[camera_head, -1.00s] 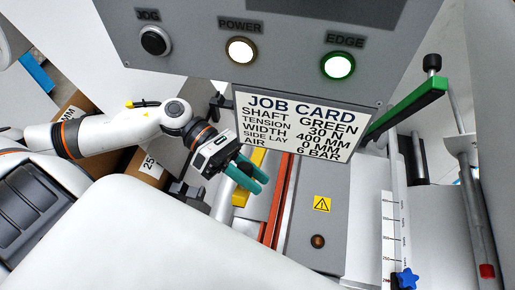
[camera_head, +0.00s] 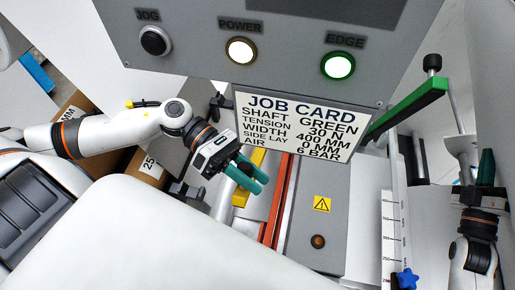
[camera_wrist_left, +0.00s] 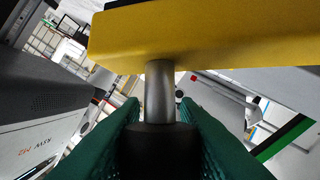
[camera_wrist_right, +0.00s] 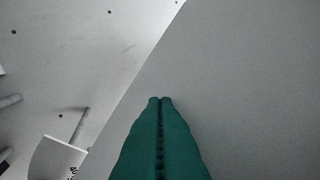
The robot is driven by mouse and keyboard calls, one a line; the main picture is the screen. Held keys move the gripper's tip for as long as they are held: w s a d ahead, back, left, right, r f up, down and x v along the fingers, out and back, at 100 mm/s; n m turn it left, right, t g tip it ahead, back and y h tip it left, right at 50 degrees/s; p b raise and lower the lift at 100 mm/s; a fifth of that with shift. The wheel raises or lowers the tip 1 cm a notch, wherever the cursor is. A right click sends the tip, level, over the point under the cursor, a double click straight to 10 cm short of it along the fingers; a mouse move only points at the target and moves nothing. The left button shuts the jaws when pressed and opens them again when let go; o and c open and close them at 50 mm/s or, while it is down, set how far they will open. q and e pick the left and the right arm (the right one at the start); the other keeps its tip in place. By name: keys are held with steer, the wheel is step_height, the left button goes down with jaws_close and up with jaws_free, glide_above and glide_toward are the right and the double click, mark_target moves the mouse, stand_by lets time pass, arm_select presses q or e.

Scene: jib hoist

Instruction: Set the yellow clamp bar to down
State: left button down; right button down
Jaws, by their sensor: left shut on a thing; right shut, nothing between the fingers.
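The yellow clamp bar (camera_head: 240,197) runs under my left gripper, below the job card, partly hidden by the fingers. In the left wrist view the yellow clamp bar (camera_wrist_left: 200,38) crosses the top, with a metal stem (camera_wrist_left: 159,90) running from it to a dark handle (camera_wrist_left: 158,145). My left gripper (camera_head: 255,178) is shut on that dark handle, with a green finger on each side. My right gripper (camera_head: 486,165) is at the right edge, pointing up. Its fingers (camera_wrist_right: 160,100) are shut together and empty, far from the bar.
A grey panel (camera_head: 205,62) with a jog button and lit power and edge lamps hangs above. The job card (camera_head: 295,125) hangs below it. A green lever arm (camera_head: 405,108), a scale (camera_head: 388,235) and a blue knob (camera_head: 405,279) stand between the two grippers. A large white surface (camera_head: 170,240) fills the front.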

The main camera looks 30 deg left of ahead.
steer(key=s+a+r+m+g+y, duration=0.1)
steer(key=a+m+g+y, duration=0.4)
steer(key=a, duration=1.5)
steer(key=s+a+r+m+g+y, duration=0.15)
steer(key=a+g+y, duration=0.65)
steer(key=a, duration=1.2)
steer(key=n+g+h, duration=0.9)
steer(key=g+h, duration=0.1)
steer(key=g, duration=0.6)
glide_toward(240, 163)
steer(key=v, duration=0.4)
steer(key=shift+m, duration=0.25)
steer(key=x, duration=0.9)
steer(key=shift+s+a+f, duration=0.15)
steer(key=shift+f, duration=0.1)
